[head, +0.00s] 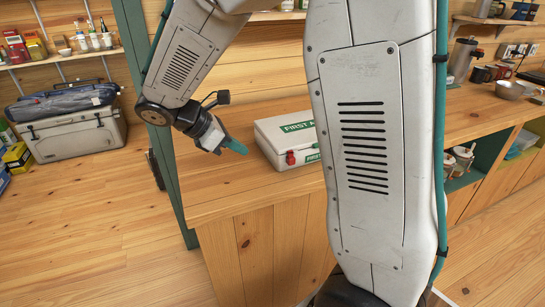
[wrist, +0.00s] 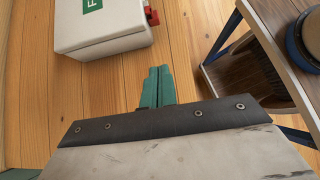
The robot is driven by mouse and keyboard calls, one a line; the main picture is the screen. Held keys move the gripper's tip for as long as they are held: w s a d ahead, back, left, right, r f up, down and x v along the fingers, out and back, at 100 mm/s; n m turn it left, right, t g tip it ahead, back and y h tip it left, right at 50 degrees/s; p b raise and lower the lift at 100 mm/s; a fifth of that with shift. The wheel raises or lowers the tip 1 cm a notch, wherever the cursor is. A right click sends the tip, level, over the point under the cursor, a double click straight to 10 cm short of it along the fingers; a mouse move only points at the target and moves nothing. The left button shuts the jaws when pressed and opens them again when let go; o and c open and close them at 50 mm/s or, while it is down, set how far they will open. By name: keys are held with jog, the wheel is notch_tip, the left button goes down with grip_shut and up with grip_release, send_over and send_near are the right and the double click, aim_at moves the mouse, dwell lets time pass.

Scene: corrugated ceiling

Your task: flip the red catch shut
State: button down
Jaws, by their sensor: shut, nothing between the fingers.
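A white first-aid box (head: 270,135) with a green label lies on the wooden counter, its lid down. A red catch (head: 291,158) sits on its front side, near the left corner. I cannot tell whether the catch is flipped open or shut. In the wrist view the box (wrist: 75,35) is at the upper left, and the red catch (wrist: 152,16) sticks out from its edge. My gripper (head: 240,148) has teal fingers, shut and empty, left of the box and apart from it. In the wrist view the fingertips (wrist: 159,72) are over bare wood, below the catch. My arm hides the box's right end.
The counter (head: 225,190) is clear around the box's left and front. A green post (head: 150,80) stands at the counter's left edge. Mugs and a metal bowl (head: 510,90) stand at far right.

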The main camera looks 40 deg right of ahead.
aim_at(288, 165)
jog(key=x, duration=1)
jog(key=shift+s+d+f, duration=0.15)
jog(key=shift+d, duration=0.05)
jog(key=shift+s+d, duration=0.15)
jog(key=shift+d, duration=0.45)
jog(key=shift+s+d, duration=0.15)
jog(key=shift+d, duration=0.45)
jog(key=shift+s+d, duration=0.1)
jog(key=shift+d, duration=0.4)
